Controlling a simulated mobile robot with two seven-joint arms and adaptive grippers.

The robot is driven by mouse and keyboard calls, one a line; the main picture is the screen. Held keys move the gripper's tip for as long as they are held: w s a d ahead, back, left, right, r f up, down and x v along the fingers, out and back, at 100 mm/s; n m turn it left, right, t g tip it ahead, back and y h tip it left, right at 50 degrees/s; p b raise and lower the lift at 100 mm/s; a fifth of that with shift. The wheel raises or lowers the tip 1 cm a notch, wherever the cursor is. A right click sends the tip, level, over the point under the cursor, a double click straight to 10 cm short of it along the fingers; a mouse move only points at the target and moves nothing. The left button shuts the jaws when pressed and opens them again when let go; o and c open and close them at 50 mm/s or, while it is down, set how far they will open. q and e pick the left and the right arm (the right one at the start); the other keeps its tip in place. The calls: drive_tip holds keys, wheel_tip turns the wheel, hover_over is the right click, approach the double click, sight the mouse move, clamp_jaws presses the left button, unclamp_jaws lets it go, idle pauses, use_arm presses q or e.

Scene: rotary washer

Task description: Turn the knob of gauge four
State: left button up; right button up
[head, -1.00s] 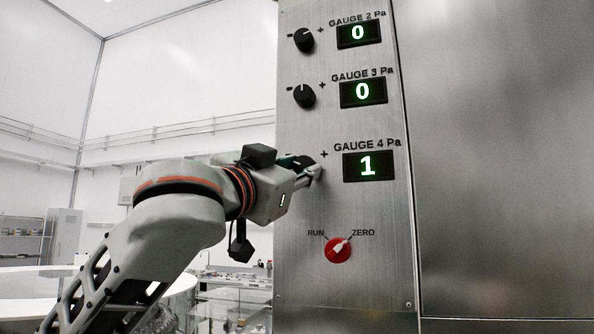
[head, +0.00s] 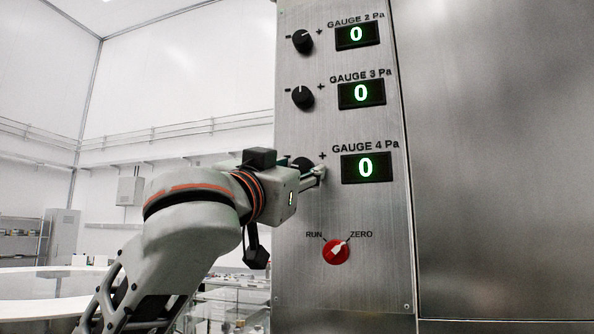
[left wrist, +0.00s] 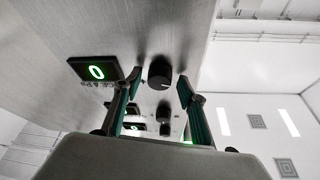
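The gauge four knob (head: 303,163) is black and round on the metal panel, partly hidden by my left gripper (head: 317,175) in the head view. The gauge four display (head: 366,167) beside it reads 0. In the left wrist view the knob (left wrist: 160,72) sits between the two fingertips of my left gripper (left wrist: 160,79). The fingers are apart, with a visible gap on each side of the knob. The display (left wrist: 96,72) shows 0 there too. My right gripper is in neither view.
Above are the gauge three knob (head: 303,97) and gauge two knob (head: 303,41), whose displays read 0. Below is a red RUN/ZERO switch (head: 336,252), pointing toward ZERO. A plain metal surface (head: 500,160) lies to the right.

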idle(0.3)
use_arm(q)
drive_tip(key=v, duration=1.2)
